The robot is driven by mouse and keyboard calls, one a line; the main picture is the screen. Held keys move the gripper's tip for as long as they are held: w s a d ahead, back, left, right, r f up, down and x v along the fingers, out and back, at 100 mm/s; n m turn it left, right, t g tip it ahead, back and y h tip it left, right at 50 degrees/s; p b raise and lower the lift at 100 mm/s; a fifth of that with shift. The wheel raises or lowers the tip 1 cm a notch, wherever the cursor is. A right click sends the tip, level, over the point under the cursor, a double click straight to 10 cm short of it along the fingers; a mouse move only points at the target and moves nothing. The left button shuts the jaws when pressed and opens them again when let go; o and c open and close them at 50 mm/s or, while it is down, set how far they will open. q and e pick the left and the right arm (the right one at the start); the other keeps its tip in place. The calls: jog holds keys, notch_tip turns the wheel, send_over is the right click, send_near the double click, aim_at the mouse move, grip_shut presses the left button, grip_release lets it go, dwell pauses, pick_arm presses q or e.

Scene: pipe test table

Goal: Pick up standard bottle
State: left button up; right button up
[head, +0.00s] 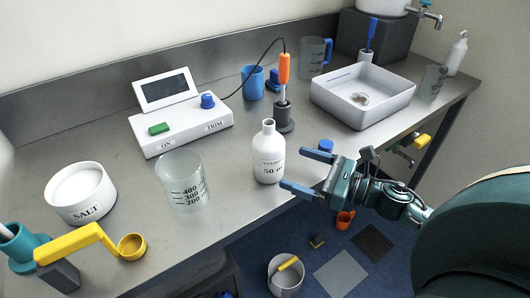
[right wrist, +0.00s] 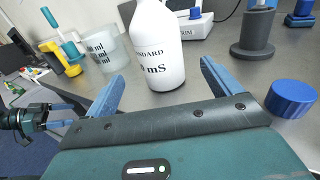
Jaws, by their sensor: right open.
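The standard bottle (head: 269,158) is white, upright and uncapped on the steel bench near its front edge, with "STANDARD" and "50 mS" print. It also fills the upper middle of the right wrist view (right wrist: 157,50). My right gripper (head: 295,170) is open just to the right of the bottle, its blue fingers pointing at it. In the right wrist view the bottle stands between and slightly beyond the fingertips; I see no grip on it. My left gripper (right wrist: 62,113) shows partly at the left of the right wrist view, its fingertips hidden.
A blue cap (head: 326,146) lies right of the bottle. A probe stand (head: 284,119) is behind it, a frosted beaker (head: 183,182) to its left. The meter box (head: 182,127), white tray (head: 362,97) and salt jar (head: 80,193) stand further off. The bench edge is close.

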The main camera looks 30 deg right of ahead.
aim_at(283, 162)
jog(key=x, duration=0.4)
jog(key=shift+r+p, duration=0.1)
jog(key=shift+p, duration=0.25)
jog(key=shift+w+a, duration=0.25)
jog(key=shift+w, duration=0.1)
jog(key=p+x, duration=0.1)
jog(key=x, duration=0.1)
jog(key=r+p+x, duration=0.1)
jog(key=x, duration=0.1)
jog(key=shift+w+a+f, duration=0.2)
jog(key=shift+w+a, duration=0.2)
jog(key=shift+w, duration=0.1)
pick_arm(q)
jog(key=shift+s+a+y, duration=0.15)
jog(key=shift+a+y, duration=0.25)
jog(key=shift+a, duration=0.4)
jog(key=shift+r, duration=0.1)
jog(key=shift+r, duration=0.1)
pick_arm(e)
jog(key=c, duration=1.2)
jog(key=shift+o, duration=0.2)
